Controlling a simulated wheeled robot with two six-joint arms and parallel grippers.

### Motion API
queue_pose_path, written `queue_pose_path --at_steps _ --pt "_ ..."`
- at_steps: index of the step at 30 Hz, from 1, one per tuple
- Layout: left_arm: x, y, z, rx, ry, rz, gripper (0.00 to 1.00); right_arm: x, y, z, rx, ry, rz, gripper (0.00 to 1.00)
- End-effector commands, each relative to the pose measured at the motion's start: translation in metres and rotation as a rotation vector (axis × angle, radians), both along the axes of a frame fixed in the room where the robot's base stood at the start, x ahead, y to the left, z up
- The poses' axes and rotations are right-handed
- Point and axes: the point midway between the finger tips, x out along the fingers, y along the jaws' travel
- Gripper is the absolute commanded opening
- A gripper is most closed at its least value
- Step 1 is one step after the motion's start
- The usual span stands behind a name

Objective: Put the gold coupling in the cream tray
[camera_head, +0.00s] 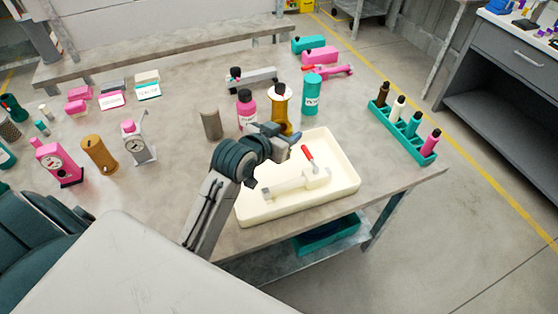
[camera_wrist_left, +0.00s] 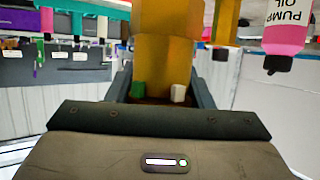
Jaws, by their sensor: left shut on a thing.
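The gold coupling (camera_head: 283,112) is upright just beyond the far left edge of the cream tray (camera_head: 345,193) in the head view. My left gripper (camera_head: 284,133) reaches over the tray's left end and is shut on the coupling's lower part. In the left wrist view the coupling (camera_wrist_left: 165,55) fills the space between the fingers. I cannot tell whether its base touches the table. The tray holds a cream tool with a red part (camera_head: 308,153). My right gripper is not in view.
A pink bottle (camera_head: 246,108), a grey cylinder (camera_head: 211,124) and a teal bottle (camera_head: 312,95) stand close to the coupling. A teal rack (camera_head: 404,130) with several bottles stands right of the tray. A brown-gold waisted part (camera_head: 99,155) stands at the left.

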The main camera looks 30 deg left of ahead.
Motion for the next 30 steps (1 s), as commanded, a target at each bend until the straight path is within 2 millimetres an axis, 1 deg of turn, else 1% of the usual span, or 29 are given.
queue_pose_path --at_steps 1,5,12,15,20,23,27,30 --pt "-0.002 0.009 0.002 0.010 0.001 -0.023 0.13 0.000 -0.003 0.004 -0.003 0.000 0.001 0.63" --pt "-0.007 0.026 0.002 0.010 0.002 -0.085 0.13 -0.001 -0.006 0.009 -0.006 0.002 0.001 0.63" --pt "-0.017 0.055 0.008 0.007 0.001 -0.186 0.13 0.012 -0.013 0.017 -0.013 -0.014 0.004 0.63" --pt "-0.021 0.064 0.011 0.005 0.001 -0.213 0.13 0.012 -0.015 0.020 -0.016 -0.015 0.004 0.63" --pt "-0.023 0.070 0.013 0.000 -0.002 -0.235 0.13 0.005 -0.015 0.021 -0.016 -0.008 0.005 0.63" --pt "-0.024 0.071 0.003 -0.005 0.000 -0.237 0.13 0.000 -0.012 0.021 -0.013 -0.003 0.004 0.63" --pt "-0.024 0.071 -0.024 -0.008 0.001 -0.235 0.13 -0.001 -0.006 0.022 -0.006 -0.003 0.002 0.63" --pt "-0.024 0.071 -0.039 -0.006 -0.001 -0.235 0.13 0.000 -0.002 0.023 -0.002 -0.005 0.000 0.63"
